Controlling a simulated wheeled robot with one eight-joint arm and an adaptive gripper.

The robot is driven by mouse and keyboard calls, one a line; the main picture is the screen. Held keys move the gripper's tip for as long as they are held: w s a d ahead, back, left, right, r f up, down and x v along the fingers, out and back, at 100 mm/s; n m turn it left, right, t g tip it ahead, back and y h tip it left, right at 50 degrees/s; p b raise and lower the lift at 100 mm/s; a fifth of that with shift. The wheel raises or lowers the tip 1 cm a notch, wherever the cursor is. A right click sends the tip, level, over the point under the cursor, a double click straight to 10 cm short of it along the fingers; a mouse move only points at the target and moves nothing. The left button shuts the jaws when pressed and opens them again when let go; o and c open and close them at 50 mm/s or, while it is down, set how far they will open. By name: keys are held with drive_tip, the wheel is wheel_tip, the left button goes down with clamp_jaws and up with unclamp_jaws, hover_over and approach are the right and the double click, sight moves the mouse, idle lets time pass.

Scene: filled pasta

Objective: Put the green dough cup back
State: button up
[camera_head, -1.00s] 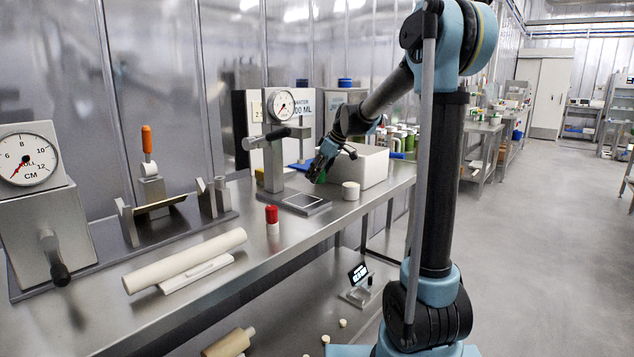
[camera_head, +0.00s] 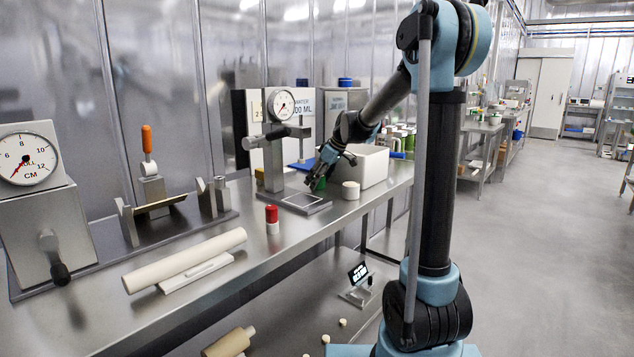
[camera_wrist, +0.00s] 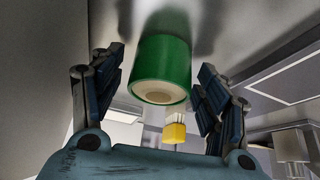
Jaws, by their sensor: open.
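The green dough cup (camera_wrist: 162,60) shows large in the wrist view, between my open fingers. Its open end shows a pale filling. It appears to stand on the metal bench, though its base is unclear. My gripper (camera_wrist: 160,85) has a finger on either side of it, with a gap showing at the left finger; contact at the right finger cannot be told. In the head view the cup (camera_head: 320,184) is a small green patch partly hidden by my gripper (camera_head: 313,183), between the square plate and the white box.
A square plate under a dial press (camera_head: 304,202) lies just in front. A white cup (camera_head: 351,190) stands to the right, before a white box (camera_head: 374,165). A yellow holder (camera_wrist: 174,133) shows in the wrist view.

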drive_tip(key=v, duration=1.2)
drive_tip(key=s+d+f+m, duration=0.1)
drive_tip(key=s, duration=0.2)
drive_tip(key=s+d, duration=0.2)
drive_tip(key=s, duration=0.1)
drive_tip(key=s+d+f+m+h, duration=0.1)
drive_tip(key=s+d, duration=0.1)
drive_tip(key=s, duration=0.1)
drive_tip(key=shift+f+m, duration=0.3)
drive_tip(key=s+d+f+m+h, duration=0.2)
drive_tip(key=s+d+f+m, duration=0.3)
drive_tip(key=s+f, duration=0.5)
drive_tip(key=s+d+f+m+h, duration=0.2)
drive_tip(key=s+d+f, duration=0.6)
drive_tip(key=s, duration=1.1)
wheel_tip(320, 180, down, 3)
drive_tip(key=m, duration=0.2)
drive_tip(key=shift+d+f+m+g, duration=0.2)
drive_tip(key=shift+m+g, duration=0.1)
drive_tip(key=shift+m, duration=0.1)
